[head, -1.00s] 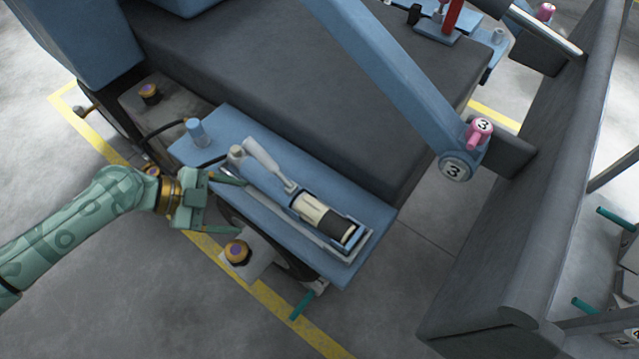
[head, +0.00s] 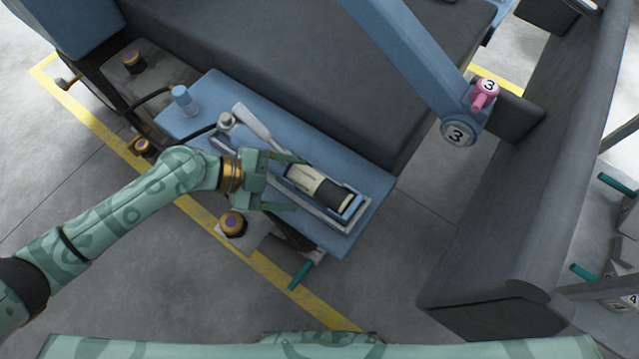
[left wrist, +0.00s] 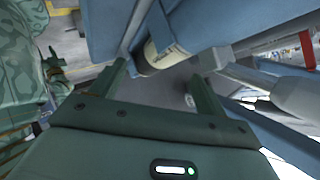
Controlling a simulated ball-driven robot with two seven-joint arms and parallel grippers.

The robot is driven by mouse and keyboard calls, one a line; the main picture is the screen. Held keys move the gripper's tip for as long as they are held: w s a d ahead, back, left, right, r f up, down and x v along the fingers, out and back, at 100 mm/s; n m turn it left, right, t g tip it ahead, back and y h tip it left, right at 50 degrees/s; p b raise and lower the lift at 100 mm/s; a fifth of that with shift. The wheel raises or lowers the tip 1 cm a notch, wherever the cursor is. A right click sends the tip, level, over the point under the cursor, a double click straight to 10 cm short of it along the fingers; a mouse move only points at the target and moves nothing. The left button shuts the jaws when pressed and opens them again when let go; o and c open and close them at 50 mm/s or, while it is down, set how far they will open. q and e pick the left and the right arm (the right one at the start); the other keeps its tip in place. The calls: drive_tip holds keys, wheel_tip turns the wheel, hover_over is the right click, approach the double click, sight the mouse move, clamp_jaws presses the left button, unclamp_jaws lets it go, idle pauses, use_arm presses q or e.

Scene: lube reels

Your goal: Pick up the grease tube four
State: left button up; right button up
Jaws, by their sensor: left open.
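The grease tube (head: 320,187), a cream cylinder with a dark band and dark end, lies in a grey cradle (head: 352,222) on a blue shelf. I can read no number on it. My left gripper (head: 297,184) is open at the tube's near left end, one finger on its far side and one on its near side. It is not closed on the tube. In the left wrist view the tube's pale label (left wrist: 165,56) shows just beyond the open fingers (left wrist: 159,74). A small green shape at that view's left may be my right gripper; its jaws are unclear.
A grey lever lies along the cradle beside the tube. A blue cap (head: 183,98) and dark hose are at the shelf's left. A blue arm with a pink knob (head: 486,92) and "3" disc (head: 457,134) stands right.

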sight(311, 187)
use_arm(q)
drive_tip(key=x, duration=0.4)
drive_tip(key=shift+d+f+b, duration=0.15)
drive_tip(key=shift+d+b, duration=0.15)
drive_tip(key=shift+b, duration=0.05)
drive_tip(key=c, duration=1.1)
use_arm(e)
drive_tip(key=w, duration=0.3)
drive_tip(key=shift+w+a+r, duration=0.1)
drive_tip(key=shift+a+r, duration=0.05)
drive_tip(key=shift+r, duration=0.05)
